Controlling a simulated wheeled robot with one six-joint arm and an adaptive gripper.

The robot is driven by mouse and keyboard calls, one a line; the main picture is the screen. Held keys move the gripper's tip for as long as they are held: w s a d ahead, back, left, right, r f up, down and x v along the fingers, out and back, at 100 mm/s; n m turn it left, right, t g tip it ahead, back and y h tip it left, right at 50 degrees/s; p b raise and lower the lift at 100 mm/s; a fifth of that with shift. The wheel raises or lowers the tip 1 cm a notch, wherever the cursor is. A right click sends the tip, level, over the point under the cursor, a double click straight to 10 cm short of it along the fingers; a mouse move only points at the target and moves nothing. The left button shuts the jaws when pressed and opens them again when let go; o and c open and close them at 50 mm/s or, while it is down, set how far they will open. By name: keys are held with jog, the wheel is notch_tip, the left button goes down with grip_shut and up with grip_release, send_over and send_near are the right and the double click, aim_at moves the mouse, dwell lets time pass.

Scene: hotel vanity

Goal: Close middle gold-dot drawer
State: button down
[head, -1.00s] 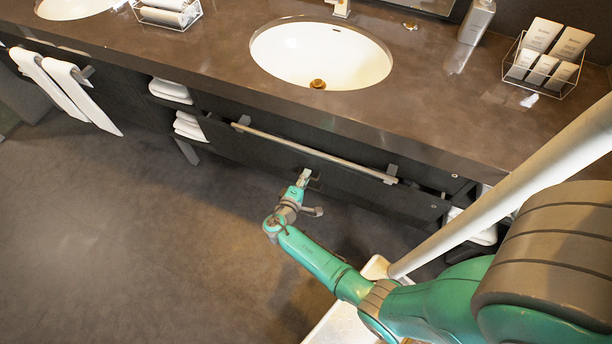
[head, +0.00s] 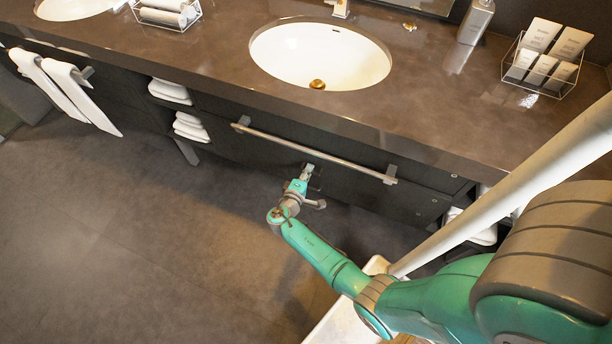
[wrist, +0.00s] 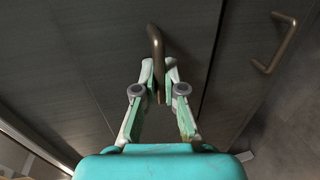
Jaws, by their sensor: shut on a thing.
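The dark drawer front (head: 355,187) is below the long metal bar in the head view, and looks about flush with the vanity face. It also shows in the wrist view (wrist: 115,45), with a bronze bar handle (wrist: 155,38). My gripper (head: 308,170) is at this front in the head view. In the wrist view my gripper (wrist: 159,82) is shut on the handle, with one finger on each side. I cannot make out a gold dot on this front.
A second bronze handle (wrist: 280,45) is on the neighbouring panel in the wrist view. The long metal bar (head: 310,150) juts out just above my gripper. The countertop (head: 440,110) overhangs the front. Folded towels (head: 190,127) fill shelves at left. The floor (head: 130,230) is clear.

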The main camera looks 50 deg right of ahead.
jog(key=shift+r+x, duration=0.2)
jog(key=shift+x, duration=0.85)
jog(key=c, duration=1.5)
grip_release()
jog(key=shift+d, duration=0.15)
jog(key=shift+c, duration=0.2)
jog(key=v, duration=1.2)
jog(key=shift+w, duration=0.1)
